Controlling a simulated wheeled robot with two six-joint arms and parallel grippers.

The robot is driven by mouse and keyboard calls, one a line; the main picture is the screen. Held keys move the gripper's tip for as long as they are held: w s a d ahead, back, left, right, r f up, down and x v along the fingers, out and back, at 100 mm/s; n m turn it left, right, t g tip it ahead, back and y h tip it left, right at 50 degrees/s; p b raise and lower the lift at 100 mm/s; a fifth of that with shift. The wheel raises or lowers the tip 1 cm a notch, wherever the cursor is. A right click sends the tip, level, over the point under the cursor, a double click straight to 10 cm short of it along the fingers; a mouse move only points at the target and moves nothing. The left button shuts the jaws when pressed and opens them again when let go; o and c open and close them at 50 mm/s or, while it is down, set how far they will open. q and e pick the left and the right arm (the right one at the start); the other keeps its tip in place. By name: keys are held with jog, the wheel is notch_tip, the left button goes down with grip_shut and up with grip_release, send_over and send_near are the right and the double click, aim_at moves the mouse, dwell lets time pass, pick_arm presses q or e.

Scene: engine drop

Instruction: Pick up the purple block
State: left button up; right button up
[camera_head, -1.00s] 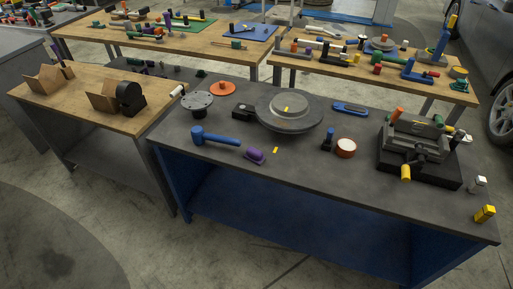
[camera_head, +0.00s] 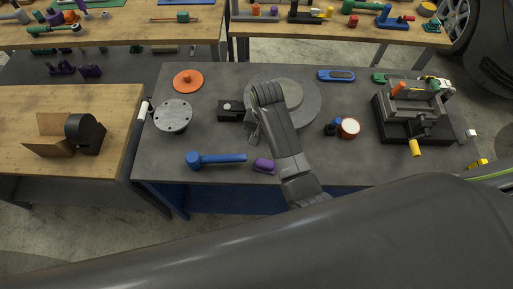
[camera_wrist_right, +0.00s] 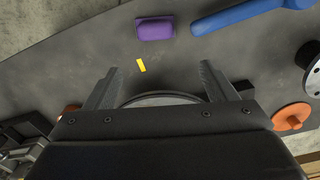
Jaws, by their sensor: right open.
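The purple block (camera_head: 264,165) lies on the dark grey bench top near its front edge, right of the blue hammer's handle. In the right wrist view the purple block (camera_wrist_right: 155,28) is at the top, beyond the fingertips and apart from them. My right gripper (camera_wrist_right: 160,68) is open with nothing between its fingers. In the head view my right gripper (camera_head: 253,133) is over the bench, a little behind the block, partly hidden by its own wrist. My left gripper is not in view.
A blue hammer (camera_head: 215,159) lies left of the block. A round grey plate (camera_head: 308,105) is behind my gripper. A small yellow piece (camera_wrist_right: 141,65) lies between fingertips and block.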

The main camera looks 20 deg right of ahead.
send_over(265, 162)
jog(key=f, duration=1)
jog(key=shift+w+f, duration=0.2)
jog(key=shift+f, duration=0.35)
jog(key=shift+s+d+f, duration=0.1)
jog(key=shift+f, duration=0.15)
jog(key=shift+f+b, duration=0.55)
jog(key=shift+f, duration=0.05)
notch_tip(265, 162, down, 4)
jog(key=b, duration=0.4)
jog(key=shift+s, duration=0.15)
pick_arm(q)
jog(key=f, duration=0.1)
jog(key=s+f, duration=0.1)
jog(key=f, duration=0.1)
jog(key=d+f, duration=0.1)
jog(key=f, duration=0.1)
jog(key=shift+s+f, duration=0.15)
